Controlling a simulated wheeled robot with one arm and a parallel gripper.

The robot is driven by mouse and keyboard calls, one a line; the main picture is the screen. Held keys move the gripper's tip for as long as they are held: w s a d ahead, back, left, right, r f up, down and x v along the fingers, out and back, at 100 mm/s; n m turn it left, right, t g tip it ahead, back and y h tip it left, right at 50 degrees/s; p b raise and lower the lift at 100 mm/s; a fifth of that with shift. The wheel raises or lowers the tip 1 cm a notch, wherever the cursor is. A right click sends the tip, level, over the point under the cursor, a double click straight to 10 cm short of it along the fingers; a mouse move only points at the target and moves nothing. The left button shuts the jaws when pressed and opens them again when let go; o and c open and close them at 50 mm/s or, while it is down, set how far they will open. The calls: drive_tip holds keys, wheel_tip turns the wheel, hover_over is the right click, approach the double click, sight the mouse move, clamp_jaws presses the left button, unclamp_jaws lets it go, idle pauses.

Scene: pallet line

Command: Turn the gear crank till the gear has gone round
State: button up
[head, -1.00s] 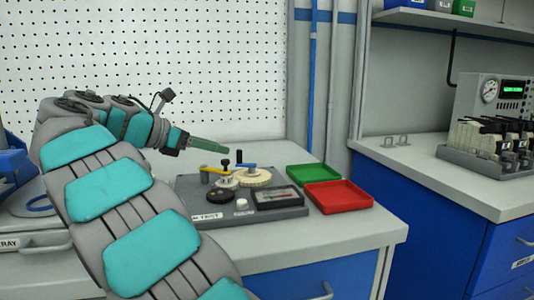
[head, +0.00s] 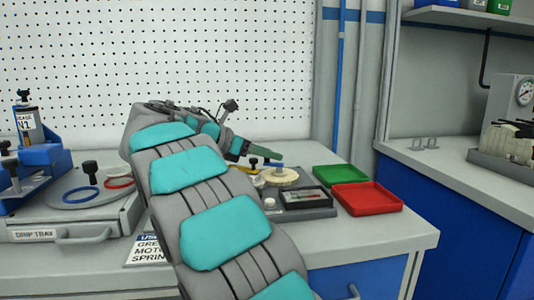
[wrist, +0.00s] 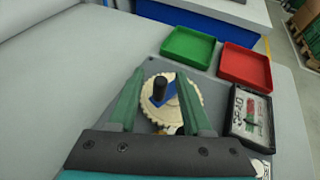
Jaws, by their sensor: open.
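The gear (head: 284,178) is a cream toothed wheel on the grey test board, and it also shows in the wrist view (wrist: 192,92). A blue crank arm (wrist: 157,98) lies across it, with an upright black knob (wrist: 160,87) on it. My gripper (wrist: 160,76) has two green fingers, spread apart, one on each side of the knob. A gap shows between the knob and each finger. In the head view my gripper (head: 270,155) is above the gear and hides part of the crank.
A green tray (head: 340,175) and a red tray (head: 367,197) sit right of the board. A framed gauge (head: 304,197) is on the board, close to the gear. A drip tray unit (head: 90,205) stands at left. The perforated wall is behind.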

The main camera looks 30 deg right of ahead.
clamp_jaws()
idle(0.3)
idle(0.3)
